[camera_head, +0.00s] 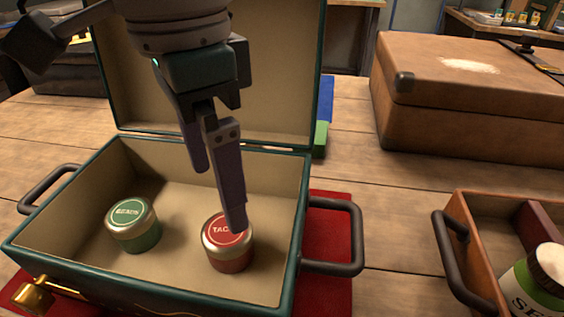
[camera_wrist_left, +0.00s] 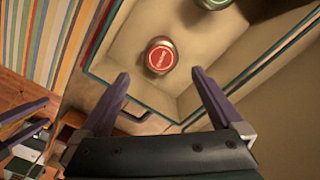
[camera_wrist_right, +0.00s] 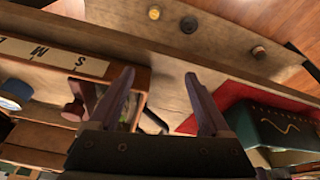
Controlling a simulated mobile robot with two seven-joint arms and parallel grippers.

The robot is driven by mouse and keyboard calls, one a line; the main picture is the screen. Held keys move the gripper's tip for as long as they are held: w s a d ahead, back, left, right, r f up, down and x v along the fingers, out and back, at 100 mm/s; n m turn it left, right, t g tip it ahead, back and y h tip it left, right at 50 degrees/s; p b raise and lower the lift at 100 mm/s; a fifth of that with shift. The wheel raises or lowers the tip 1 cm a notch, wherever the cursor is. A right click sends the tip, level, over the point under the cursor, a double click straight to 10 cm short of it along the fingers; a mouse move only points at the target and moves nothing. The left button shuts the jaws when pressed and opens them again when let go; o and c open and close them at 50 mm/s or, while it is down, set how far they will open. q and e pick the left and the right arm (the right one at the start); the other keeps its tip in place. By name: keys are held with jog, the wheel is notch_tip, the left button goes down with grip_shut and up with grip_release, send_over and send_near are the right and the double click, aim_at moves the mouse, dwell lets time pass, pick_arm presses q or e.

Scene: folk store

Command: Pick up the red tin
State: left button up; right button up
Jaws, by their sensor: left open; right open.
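The red tin (camera_head: 229,250) stands upright in the right part of the open dark green case (camera_head: 305,200). Its red lid with pale lettering shows, partly covered by my left finger. My left gripper (camera_head: 217,200) is open, fingers pointing down over the case, one finger overlapping the tin in the head view. In the left wrist view the red tin (camera_wrist_left: 160,56) lies ahead of the two spread fingers (camera_wrist_left: 158,85), with nothing between them. My right gripper (camera_wrist_right: 158,85) is open and empty in the right wrist view; it is not seen in the head view.
A green tin (camera_head: 134,224) stands left of the red one inside the case. The case's raised lid and side handles (camera_head: 350,235) surround the space. A red cloth (camera_head: 330,225) lies beneath. A brown suitcase (camera_head: 470,100) and a wooden tray (camera_head: 470,215) with a jar (camera_head: 540,280) are right.

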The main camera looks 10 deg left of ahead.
aim_at(224, 230)
pick_arm(q)
jog(key=shift+w+a+f, duration=0.1)
jog(key=shift+w+f, duration=0.2)
jog(key=shift+f, duration=0.25)
notch_tip(224, 230, down, 4)
jog(key=shift+s+b, duration=0.15)
jog(key=shift+b, duration=0.3)
notch_tip(224, 230, down, 5)
jog(key=shift+s+f+b, duration=0.15)
jog(key=shift+b, duration=0.5)
pick_arm(e)
notch_tip(224, 230, down, 3)
jog(key=shift+r, duration=0.1)
pick_arm(q)
jog(key=c, duration=1.4)
pick_arm(e)
jog(key=shift+s, duration=0.1)
